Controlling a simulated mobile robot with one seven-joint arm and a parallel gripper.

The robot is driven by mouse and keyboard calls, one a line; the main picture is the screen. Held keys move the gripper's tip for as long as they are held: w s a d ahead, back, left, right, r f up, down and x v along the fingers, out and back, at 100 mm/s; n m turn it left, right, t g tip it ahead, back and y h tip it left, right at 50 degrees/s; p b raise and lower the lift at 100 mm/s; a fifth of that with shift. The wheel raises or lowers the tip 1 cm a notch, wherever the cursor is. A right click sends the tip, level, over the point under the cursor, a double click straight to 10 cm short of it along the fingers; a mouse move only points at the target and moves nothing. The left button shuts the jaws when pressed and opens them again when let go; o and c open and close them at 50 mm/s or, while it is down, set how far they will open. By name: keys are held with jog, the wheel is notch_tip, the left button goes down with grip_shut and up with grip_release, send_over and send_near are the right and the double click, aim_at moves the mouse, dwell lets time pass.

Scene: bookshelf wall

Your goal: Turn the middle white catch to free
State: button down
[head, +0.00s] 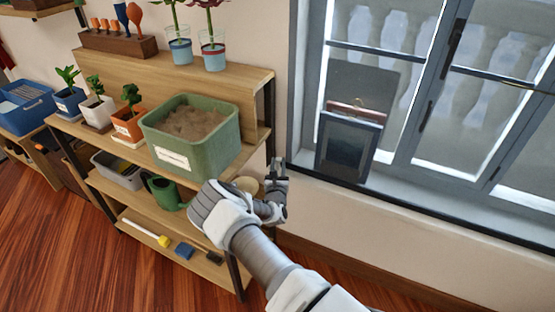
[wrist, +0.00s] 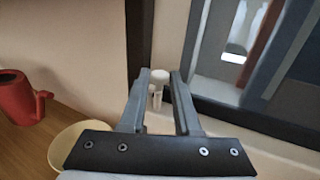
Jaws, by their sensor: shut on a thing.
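A small white catch (wrist: 158,76) on a thin stem stands between my fingertips in the wrist view, in front of the pale wall beside the dark window frame. My gripper (wrist: 160,78) is shut on it, one grey finger on each side. Whether it is the middle catch of a row, and which way it is turned, I cannot tell. In the head view my gripper (head: 277,167) is at the right end of the shelf, near the window's lower left corner. The catch is not distinguishable there.
The window (head: 415,90) with a dark framed panel (head: 346,150) is right of my gripper. A wooden shelf (head: 255,82) holds a green planter box (head: 213,151) and a green watering can (head: 165,192). A red can (wrist: 20,98) and a cream bowl (wrist: 66,148) are close by.

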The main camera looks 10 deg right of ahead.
dwell(0.3)
jog(key=c, duration=0.7)
grip_release()
jog(key=shift+s, duration=0.15)
jog(key=p+v, duration=0.3)
jog(key=v, duration=1.4)
jog(key=shift+s+r, duration=0.1)
